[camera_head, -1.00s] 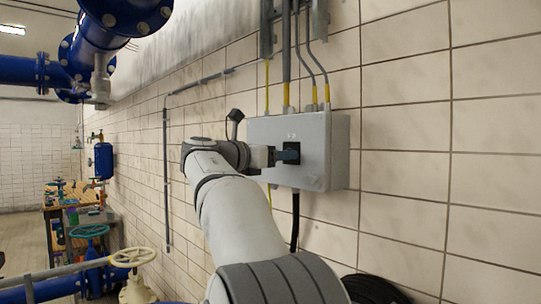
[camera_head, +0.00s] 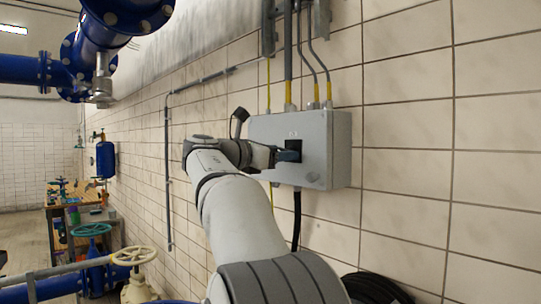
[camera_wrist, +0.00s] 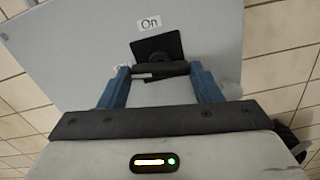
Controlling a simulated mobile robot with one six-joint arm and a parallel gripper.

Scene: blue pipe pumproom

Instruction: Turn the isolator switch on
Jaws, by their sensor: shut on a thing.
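The isolator switch box (camera_head: 325,150) is a grey enclosure on the tiled wall. The isolator switch shows as a black square plate (camera_wrist: 157,46) with a dark handle (camera_wrist: 160,69), below an "On" label (camera_wrist: 148,25) in the wrist view. My gripper (camera_wrist: 162,75) has its two blue fingers at either end of the handle and is shut on it. In the head view my gripper (camera_head: 287,156) reaches the box front from the left and covers part of the black plate (camera_head: 294,145). The plate looks tilted against the label in the wrist view.
Conduits (camera_head: 288,60) enter the box from above and a black cable (camera_head: 296,220) leaves below. A coiled black hose (camera_head: 372,288) lies at the wall's foot. Blue pipes (camera_head: 110,35) and handwheel valves (camera_head: 134,256) stand to the left. The wall right of the box is clear.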

